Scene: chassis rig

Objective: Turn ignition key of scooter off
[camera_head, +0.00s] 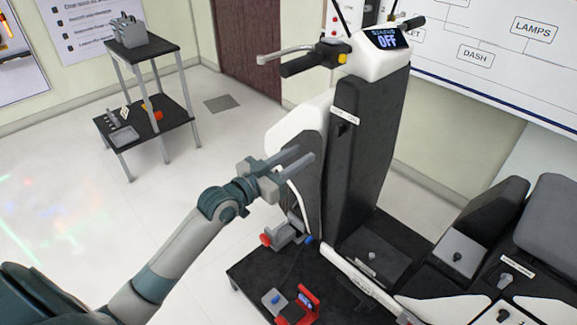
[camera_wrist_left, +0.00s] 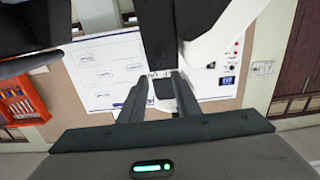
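The scooter (camera_head: 368,150) stands upright on a dark platform, with a black front column and white panels. My left gripper (camera_head: 305,154) is left of the column and lower than the knob in the head view. Its two fingers are apart with nothing between them, as the left wrist view (camera_wrist_left: 160,76) also shows. The key cannot be made out in the left wrist view. My right gripper is not in view.
The handlebar (camera_head: 300,66) with a lever sticks out above left. A grey clamp with a red end (camera_head: 284,236) and a red tool (camera_head: 300,308) lie on the platform (camera_head: 245,268). A two-tier black stand (camera_head: 150,50) is at the back left. Floor between is clear.

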